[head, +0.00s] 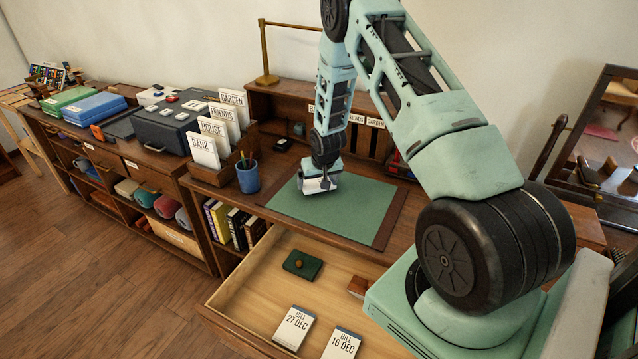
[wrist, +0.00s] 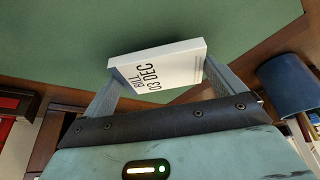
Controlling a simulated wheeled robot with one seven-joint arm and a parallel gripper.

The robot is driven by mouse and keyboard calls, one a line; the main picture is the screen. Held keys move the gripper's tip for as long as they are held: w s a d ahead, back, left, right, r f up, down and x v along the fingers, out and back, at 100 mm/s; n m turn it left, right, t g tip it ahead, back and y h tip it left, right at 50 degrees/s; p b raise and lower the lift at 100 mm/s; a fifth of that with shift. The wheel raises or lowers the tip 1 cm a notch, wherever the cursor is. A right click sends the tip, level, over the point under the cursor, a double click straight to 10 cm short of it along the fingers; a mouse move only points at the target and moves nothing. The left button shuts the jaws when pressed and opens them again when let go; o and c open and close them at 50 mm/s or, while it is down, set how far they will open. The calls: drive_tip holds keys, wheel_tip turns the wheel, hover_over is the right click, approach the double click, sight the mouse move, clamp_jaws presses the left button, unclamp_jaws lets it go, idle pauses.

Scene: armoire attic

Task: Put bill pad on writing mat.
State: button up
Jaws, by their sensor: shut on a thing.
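A white bill pad (wrist: 160,70) marked "BILL 03 DEC" is between the two fingers of my gripper (wrist: 165,85) in the wrist view. My gripper is shut on it. In the head view my gripper (head: 318,184) is low over the left part of the green writing mat (head: 345,212), with the pad mostly hidden by the gripper. The mat also fills the background of the wrist view (wrist: 60,35). I cannot tell whether the pad touches the mat. Two other bill pads, "27 DEC" (head: 294,327) and "16 DEC" (head: 342,346), lie in the open drawer.
The open drawer (head: 245,268) juts out below the desk and also holds a small green block with a knob (head: 302,263). A blue pencil cup (head: 248,177) stands left of the mat, near labelled upright cards (head: 204,150). The rest of the mat is clear.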

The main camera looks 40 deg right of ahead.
drive_tip(key=shift+f, duration=0.8)
drive_tip(key=shift+f, duration=0.2)
drive_tip(key=o, duration=0.6)
drive_tip(key=shift+o, duration=0.2)
drive_tip(key=shift+r, duration=0.15)
